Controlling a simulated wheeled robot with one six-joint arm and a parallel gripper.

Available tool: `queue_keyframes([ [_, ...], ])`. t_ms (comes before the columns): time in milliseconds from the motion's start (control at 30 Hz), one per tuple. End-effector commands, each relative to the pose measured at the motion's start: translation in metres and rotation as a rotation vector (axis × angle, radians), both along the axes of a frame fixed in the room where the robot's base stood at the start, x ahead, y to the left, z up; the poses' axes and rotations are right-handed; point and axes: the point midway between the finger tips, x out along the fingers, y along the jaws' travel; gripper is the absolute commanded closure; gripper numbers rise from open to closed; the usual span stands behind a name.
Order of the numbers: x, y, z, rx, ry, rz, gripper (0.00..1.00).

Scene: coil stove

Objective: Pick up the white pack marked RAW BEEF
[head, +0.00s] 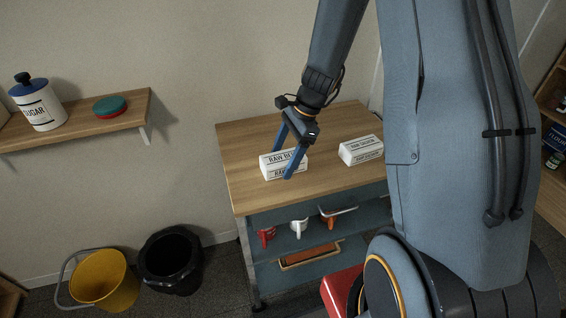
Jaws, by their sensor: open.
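The white pack marked RAW BEEF (271,165) lies on the wooden top of a cabinet, toward its left side. My gripper (287,160) is open with its two blue fingers pointing down at this pack. One finger shows in front of the pack's right part and covers some of its lettering. The other finger reaches toward the pack's back edge. The fingers look to be on either side of the pack, but I cannot tell whether they touch it. A second white pack with dark lettering (361,150) lies to the right, apart from my gripper.
The wooden top (245,140) is otherwise clear. A yellow bucket (105,280) and a black bin (171,262) stand on the floor at left. A wall shelf holds a sugar jar (38,103).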

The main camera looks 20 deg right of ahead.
Motion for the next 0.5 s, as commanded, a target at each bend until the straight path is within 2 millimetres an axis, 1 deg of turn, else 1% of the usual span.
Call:
queue_keyframes([
  [67, 0.0, -0.0001, 0.0001, 0.0, 0.0, 0.0, 0.3],
  [200, 0.0, -0.0003, 0.0001, 0.0, 0.0, 0.0, 0.53],
  [367, 0.0, -0.0003, 0.0002, 0.0, 0.0, 0.001, 0.8],
  [500, 0.0002, -0.0003, 0.0005, 0.0, 0.0, 0.001, 0.81],
])
